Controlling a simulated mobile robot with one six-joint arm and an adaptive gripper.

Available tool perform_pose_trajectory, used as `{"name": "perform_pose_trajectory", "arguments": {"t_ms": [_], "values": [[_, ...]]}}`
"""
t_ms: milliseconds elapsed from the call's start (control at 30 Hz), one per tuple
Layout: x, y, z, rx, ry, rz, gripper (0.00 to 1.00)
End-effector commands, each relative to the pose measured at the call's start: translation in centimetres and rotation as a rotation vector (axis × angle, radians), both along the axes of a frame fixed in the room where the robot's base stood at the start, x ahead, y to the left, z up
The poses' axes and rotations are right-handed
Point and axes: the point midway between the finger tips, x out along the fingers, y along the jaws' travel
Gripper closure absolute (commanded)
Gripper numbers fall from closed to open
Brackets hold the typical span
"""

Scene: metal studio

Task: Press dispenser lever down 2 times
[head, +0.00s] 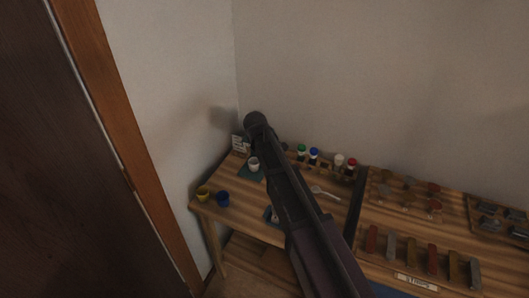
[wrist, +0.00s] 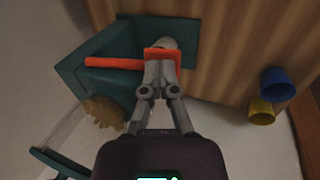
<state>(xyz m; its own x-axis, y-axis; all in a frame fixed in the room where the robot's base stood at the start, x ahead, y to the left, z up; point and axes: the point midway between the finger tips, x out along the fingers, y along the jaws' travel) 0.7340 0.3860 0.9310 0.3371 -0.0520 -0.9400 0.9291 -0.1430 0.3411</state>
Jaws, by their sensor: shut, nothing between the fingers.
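The teal dispenser (wrist: 98,40) is in the upper left of the wrist view. Its orange lever (wrist: 115,63) reaches right and ends in an orange pad. My gripper (wrist: 160,68) is shut and empty, with its fingertips over the pad. I cannot tell whether they touch it. A pale rounded shape just past the pad may be the white cup, partly hidden. In the head view the white cup (head: 253,165) stands on the dark teal base (head: 248,176). My arm hides my gripper and most of the dispenser there.
A yellow cup (head: 203,194) and a blue cup (head: 222,199) stand at the table's left front. Several capped bottles (head: 313,154) stand at the back. Trays of blocks (head: 410,249) fill the right side. Walls close in the back and left.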

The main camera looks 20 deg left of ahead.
Motion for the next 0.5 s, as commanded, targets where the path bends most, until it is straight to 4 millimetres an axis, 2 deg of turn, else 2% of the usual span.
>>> {"name": "perform_pose_trajectory", "arguments": {"t_ms": [500], "values": [[-0.4, -0.1, 3.6, 0.000, 0.000, -0.002, 1.00]]}}
